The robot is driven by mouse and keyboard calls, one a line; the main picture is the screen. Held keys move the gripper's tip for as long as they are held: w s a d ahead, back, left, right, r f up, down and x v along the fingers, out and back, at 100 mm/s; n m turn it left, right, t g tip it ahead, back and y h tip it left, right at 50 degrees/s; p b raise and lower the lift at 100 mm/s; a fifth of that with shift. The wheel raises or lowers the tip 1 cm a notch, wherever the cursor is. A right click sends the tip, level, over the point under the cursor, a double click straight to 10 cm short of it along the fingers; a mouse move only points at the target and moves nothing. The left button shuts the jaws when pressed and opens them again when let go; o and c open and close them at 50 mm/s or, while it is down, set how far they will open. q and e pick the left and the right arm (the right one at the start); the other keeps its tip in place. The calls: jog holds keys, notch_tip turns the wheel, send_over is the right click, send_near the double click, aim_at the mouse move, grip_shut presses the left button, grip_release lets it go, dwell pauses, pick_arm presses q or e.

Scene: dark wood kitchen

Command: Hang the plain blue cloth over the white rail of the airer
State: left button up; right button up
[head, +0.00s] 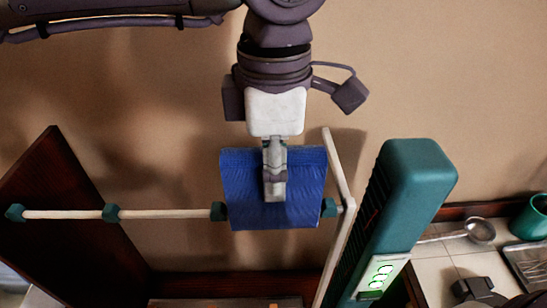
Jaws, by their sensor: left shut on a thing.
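The plain blue cloth (305,205) hangs from my left gripper (275,185), whose fingers are shut on its upper middle. The white rail (165,214) of the airer runs level from the left to a slanted pale post (336,262). The cloth covers the right part of the rail, between two teal collars; one is the left collar (218,211), the other the right collar (328,207). The cloth's top edge is above the rail's line and its lower edge just below it. I cannot tell whether it touches the rail or is in front of it.
A teal column (416,195) with a lit panel (380,276) stands close on the right. A dark wood panel (62,220) stands behind the rail's left part. A metal ladle (480,231) and a teal pot (533,217) are on the tiled counter at right.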

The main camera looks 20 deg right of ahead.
aim_at(273, 217)
pick_arm(q)
jog(key=shift+f+b, duration=2.45)
jog(key=shift+f, duration=2.4)
jog(key=o, duration=1.2)
jog(key=shift+o, duration=0.2)
